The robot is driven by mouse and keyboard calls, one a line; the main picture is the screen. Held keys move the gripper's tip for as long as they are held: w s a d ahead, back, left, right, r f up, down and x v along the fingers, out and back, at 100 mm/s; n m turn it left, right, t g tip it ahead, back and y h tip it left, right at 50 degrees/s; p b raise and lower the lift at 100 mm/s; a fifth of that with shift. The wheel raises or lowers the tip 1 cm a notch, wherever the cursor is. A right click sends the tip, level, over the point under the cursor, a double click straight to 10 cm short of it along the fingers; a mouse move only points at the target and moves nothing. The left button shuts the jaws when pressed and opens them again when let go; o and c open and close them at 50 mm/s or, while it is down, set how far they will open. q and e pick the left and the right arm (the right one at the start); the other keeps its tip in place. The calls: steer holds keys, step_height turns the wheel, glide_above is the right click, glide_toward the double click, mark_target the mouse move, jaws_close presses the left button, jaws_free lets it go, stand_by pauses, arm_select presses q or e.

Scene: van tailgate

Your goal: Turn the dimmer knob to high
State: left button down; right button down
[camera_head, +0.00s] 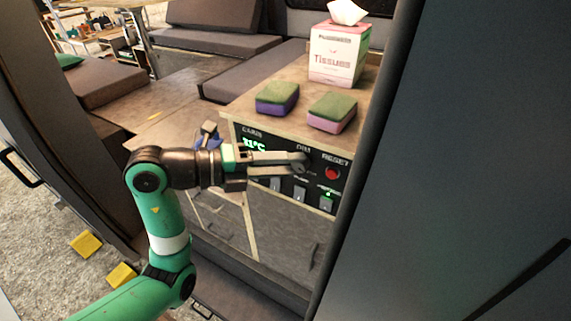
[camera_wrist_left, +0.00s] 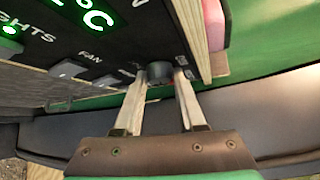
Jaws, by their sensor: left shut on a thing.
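The dimmer knob (camera_wrist_left: 158,72) is a small dark grey cylinder on the black control panel (camera_wrist_left: 110,48) in the left wrist view. My left gripper (camera_wrist_left: 163,82) is shut on it, with one fingertip on each side. In the head view my left gripper (camera_head: 298,163) reaches from the left across the panel (camera_head: 312,180), and its fingers hide most of the knob. The direction the knob points cannot be made out. My right gripper is not in view.
A red reset button (camera_head: 333,173) sits right of the fingers. Several rocker switches lie below, one with a green light. A green temperature display (camera_head: 255,145) is at the panel's left. Two sponges (camera_head: 277,98) (camera_head: 333,112) and a tissue box (camera_head: 340,54) stand on the counter above.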

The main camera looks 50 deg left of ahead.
arm_select(q)
steer(key=shift+d+r+m, duration=0.1)
steer(key=shift+d+m, duration=0.1)
steer(key=shift+m, duration=0.2)
steer(key=shift+g, duration=0.3)
steer(key=shift+c, duration=2.4)
jaws_free()
steer(key=shift+s+a, duration=0.2)
steer(key=shift+s, duration=0.05)
steer(key=b+v, duration=0.1)
steer(key=v, duration=1)
steer(key=shift+d, duration=0.2)
